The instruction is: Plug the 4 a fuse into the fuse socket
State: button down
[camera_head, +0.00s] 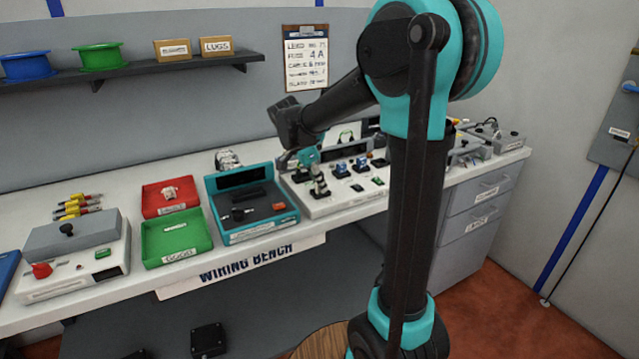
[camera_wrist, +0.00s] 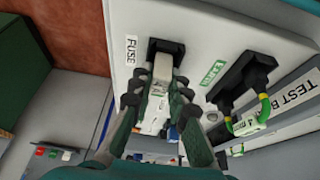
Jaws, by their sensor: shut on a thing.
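My gripper (camera_wrist: 157,93) is shut on a pale, narrow fuse (camera_wrist: 162,68) in the wrist view. The black fuse socket (camera_wrist: 166,46) sits on a white panel beside a label reading FUSE. The fuse's far end overlaps the socket; I cannot tell how deep it sits in it. The fuse's rating is not readable. In the head view my gripper (camera_head: 318,182) is small and low over the white test board (camera_head: 345,203), and the fuse and socket are not clear there.
A teal tray (camera_head: 258,236), a green tray (camera_head: 176,253) and a red tray (camera_head: 154,211) stand left of the board. A clipboard (camera_head: 305,58) lists a 4 A fuse.

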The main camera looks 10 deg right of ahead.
jog(key=shift+s+f, duration=0.2)
jog(key=shift+f, duration=0.05)
jog(key=c, duration=1.7)
grip_release()
jog(key=o, duration=0.3)
jog(key=shift+w+f, duration=0.1)
jog(key=shift+w, duration=0.05)
jog(key=o, duration=0.6)
jog(key=shift+c, duration=0.2)
jog(key=shift+r, duration=3.65)
